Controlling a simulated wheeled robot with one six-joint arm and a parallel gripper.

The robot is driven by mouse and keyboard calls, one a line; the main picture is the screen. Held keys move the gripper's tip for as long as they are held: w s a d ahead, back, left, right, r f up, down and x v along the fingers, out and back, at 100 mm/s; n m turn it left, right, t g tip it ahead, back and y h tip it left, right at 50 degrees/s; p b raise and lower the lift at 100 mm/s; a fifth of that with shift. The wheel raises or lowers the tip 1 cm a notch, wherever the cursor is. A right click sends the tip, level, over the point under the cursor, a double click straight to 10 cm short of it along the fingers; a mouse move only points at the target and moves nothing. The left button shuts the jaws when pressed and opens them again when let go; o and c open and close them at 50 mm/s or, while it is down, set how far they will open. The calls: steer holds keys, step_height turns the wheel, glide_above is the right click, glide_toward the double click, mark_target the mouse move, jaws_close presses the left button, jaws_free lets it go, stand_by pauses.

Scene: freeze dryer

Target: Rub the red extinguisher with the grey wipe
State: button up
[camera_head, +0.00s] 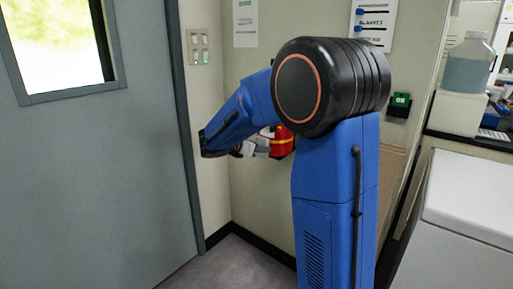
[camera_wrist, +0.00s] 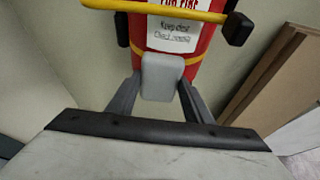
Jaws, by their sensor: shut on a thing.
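The red extinguisher (camera_head: 283,143) is upright against the wall in the head view, partly hidden behind my blue arm. It fills the top middle of the wrist view (camera_wrist: 204,47), with a white label and a yellow bar across it. My gripper (camera_wrist: 160,92) is shut on the grey wipe, a pale block (camera_wrist: 162,77) between its two dark fingers. The wipe overlaps the lower part of the extinguisher, just below the label; I cannot tell whether they touch. In the head view my gripper (camera_head: 252,149) is at the extinguisher's left side.
A grey door (camera_head: 100,170) with a window stands at the left. A switch panel (camera_head: 199,48) is on the wall beside it. A brown board (camera_wrist: 270,85) leans at the right of the extinguisher. A white cabinet (camera_head: 470,200) stands at the right. Some floor (camera_head: 240,262) is clear.

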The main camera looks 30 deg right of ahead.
steer(key=s, duration=0.1)
steer(key=s+d, duration=0.1)
steer(key=shift+s+d, duration=0.1)
steer(key=shift+s, duration=0.25)
steer(key=w, duration=0.2)
steer(key=w+a, duration=0.1)
steer(key=w, duration=0.1)
stand_by(0.5)
steer(key=s+a, duration=0.2)
steer(key=a, duration=0.3)
steer(key=shift+a, duration=0.35)
steer(key=shift+s+a, duration=0.1)
steer(key=shift+a, duration=0.05)
stand_by(0.4)
